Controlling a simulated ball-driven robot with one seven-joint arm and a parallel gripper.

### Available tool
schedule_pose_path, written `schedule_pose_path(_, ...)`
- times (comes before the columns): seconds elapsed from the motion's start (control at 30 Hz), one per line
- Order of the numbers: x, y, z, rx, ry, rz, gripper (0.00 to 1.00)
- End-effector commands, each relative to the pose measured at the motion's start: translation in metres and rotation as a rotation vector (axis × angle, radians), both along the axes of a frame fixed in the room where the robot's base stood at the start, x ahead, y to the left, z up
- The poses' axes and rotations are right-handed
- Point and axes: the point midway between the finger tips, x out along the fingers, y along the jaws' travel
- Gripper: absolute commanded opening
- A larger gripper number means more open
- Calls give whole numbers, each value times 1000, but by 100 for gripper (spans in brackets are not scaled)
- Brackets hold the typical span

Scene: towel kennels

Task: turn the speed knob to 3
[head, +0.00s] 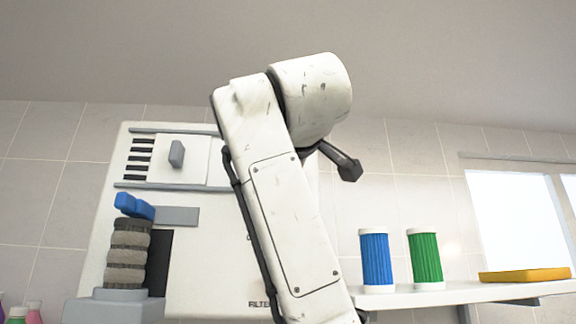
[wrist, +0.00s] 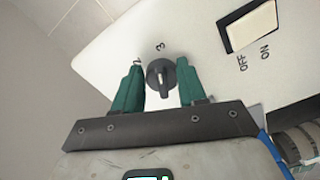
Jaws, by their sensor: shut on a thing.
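The dark round speed knob (wrist: 157,67) is in the wrist view, on the white panel of a machine (wrist: 107,38). A grey grip bar stands out from its face. A "3" is printed just beyond the knob, and another numeral, partly covered, lies by the left fingertip. My gripper (wrist: 161,76) has its two green fingers on either side of the knob and is shut on it. I cannot tell exactly which numeral the knob points at. In the head view the white machine (head: 205,262) stands behind my arm, and the knob and gripper are hidden.
A white OFF/ON rocker switch (wrist: 251,27) sits right of the knob. A grey stack (head: 128,255) with a blue top stands left.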

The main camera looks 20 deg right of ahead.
Motion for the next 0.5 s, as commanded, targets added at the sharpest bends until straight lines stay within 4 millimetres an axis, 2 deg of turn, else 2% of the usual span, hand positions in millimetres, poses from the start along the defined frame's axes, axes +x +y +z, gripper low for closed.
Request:
schedule_pose_path(0.2, 1, 0, -4, 90, -21, -4, 10)
schedule_pose_path(0.5, 1, -1, -5, 135, -35, -4, 10)
